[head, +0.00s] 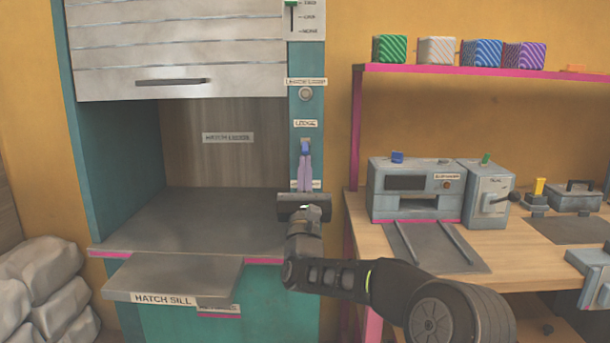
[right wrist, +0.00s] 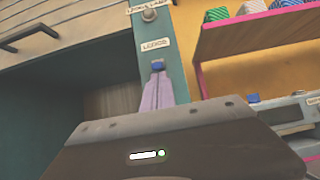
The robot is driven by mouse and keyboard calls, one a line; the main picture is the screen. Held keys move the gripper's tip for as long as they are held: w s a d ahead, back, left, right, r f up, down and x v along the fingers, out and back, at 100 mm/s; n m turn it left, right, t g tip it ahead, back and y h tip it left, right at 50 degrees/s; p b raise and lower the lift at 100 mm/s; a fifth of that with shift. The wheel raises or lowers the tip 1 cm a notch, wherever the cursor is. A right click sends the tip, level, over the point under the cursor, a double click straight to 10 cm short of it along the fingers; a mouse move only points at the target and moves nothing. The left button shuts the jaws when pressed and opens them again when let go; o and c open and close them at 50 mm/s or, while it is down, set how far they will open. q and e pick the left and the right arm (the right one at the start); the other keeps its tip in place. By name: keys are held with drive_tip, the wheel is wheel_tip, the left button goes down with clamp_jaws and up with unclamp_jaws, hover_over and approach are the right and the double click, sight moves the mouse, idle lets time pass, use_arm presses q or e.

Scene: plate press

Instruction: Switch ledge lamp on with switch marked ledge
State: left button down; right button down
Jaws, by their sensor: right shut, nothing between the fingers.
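The switch marked ledge is a small blue piece (head: 306,146) on the teal post, under a white label (head: 306,124). It also shows in the right wrist view (right wrist: 158,66). The ledge lamp (head: 306,93) is a round grey knob-like fitting higher on the post, under its own label; it looks dull, with no glow. It shows at the top of the right wrist view (right wrist: 149,14). My right gripper (head: 305,159) has its purple fingers shut and empty, pointing up, tips just at the switch's lower edge. I cannot tell whether they touch it. My left gripper is out of view.
A lever panel (head: 304,18) is at the top of the post. Left is a hatch with a raised shutter (head: 180,50) and a protruding sill (head: 175,277). Right are a shelf (head: 480,70) with striped blocks and a wooden bench (head: 520,240) with machines. Grey sacks (head: 45,285) lie lower left.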

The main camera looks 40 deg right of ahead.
sight(305, 150)
drive_tip(key=shift+s+a+r+g+y, duration=0.15)
drive_tip(key=shift+s+r+g+y, duration=0.05)
drive_tip(key=shift+r+g+y, duration=0.25)
idle(0.7)
drive_tip(key=r+g+y+p, duration=0.1)
drive_tip(key=p, duration=0.2)
drive_tip(key=r+g+y+p, duration=0.1)
drive_tip(key=r+g+p, duration=0.1)
drive_tip(key=p, duration=0.1)
drive_tip(key=s+a+r+g+y+p, duration=0.1)
drive_tip(key=g+p, duration=0.1)
drive_tip(key=p, duration=0.1)
drive_tip(key=shift+s+r+y+p, duration=0.1)
drive_tip(key=shift+r+y+p, duration=0.1)
drive_tip(key=shift+y+p, duration=0.15)
drive_tip(key=shift+f+g+p, duration=0.25)
drive_tip(key=shift+f+p, duration=0.05)
drive_tip(key=shift+p, duration=0.05)
drive_tip(key=shift+s+f+b, duration=0.1)
drive_tip(key=shift+f+b, duration=0.25)
drive_tip(key=shift+b, duration=0.1)
